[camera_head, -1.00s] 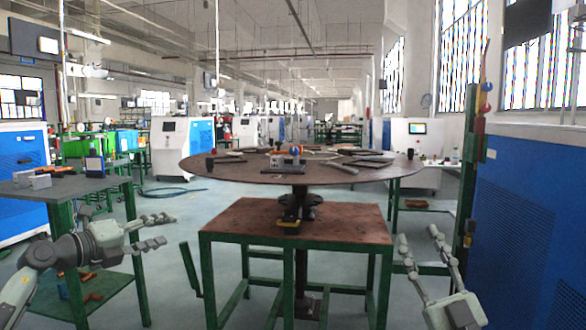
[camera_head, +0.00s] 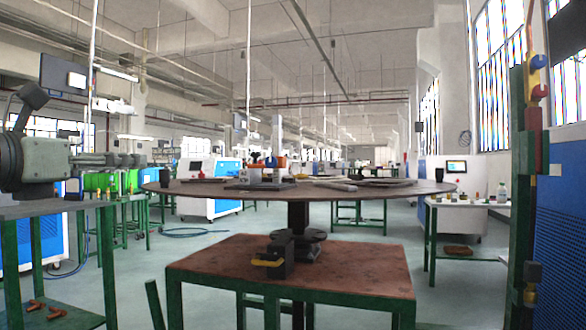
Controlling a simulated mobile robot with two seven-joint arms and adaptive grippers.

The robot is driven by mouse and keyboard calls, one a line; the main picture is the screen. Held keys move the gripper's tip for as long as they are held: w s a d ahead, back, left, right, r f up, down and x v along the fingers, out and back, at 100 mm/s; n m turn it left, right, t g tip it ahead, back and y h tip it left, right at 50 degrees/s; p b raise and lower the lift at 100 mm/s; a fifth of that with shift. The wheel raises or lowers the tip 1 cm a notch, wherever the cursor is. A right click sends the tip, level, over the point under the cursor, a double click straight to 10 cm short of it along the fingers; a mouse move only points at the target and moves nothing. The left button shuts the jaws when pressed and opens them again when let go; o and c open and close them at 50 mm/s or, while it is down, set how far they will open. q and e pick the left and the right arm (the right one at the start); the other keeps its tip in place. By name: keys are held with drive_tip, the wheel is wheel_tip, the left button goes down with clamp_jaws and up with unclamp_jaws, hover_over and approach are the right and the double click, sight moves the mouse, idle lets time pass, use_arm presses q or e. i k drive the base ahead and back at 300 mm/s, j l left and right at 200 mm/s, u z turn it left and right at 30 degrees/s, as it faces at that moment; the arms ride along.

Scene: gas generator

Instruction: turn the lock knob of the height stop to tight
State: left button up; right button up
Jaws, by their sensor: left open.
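I cannot surely tell which part is the height stop's lock knob. A small fixture (camera_head: 267,173) with blue and orange-red parts stands on the round brown tabletop (camera_head: 395,193). It is too small to read whether any knob is tight. A black block with a yellow lever (camera_head: 273,260) sits below on the square brown table (camera_head: 215,262), beside the round top's black column. My left gripper (camera_head: 140,160) is raised at the left with its fingers pointing right. It is open, empty and apart from both. My right gripper is out of view.
Flat dark pieces (camera_head: 345,185) and a black cup (camera_head: 439,174) lie or stand on the round top. A green post (camera_head: 522,190) with blue and red fittings (camera_head: 537,80) rises at the right. A side table (camera_head: 38,209) stands below my left gripper.

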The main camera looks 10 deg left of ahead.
sight(271, 162)
drive_tip(key=i+l, duration=0.65)
drive_tip(key=i, duration=0.2)
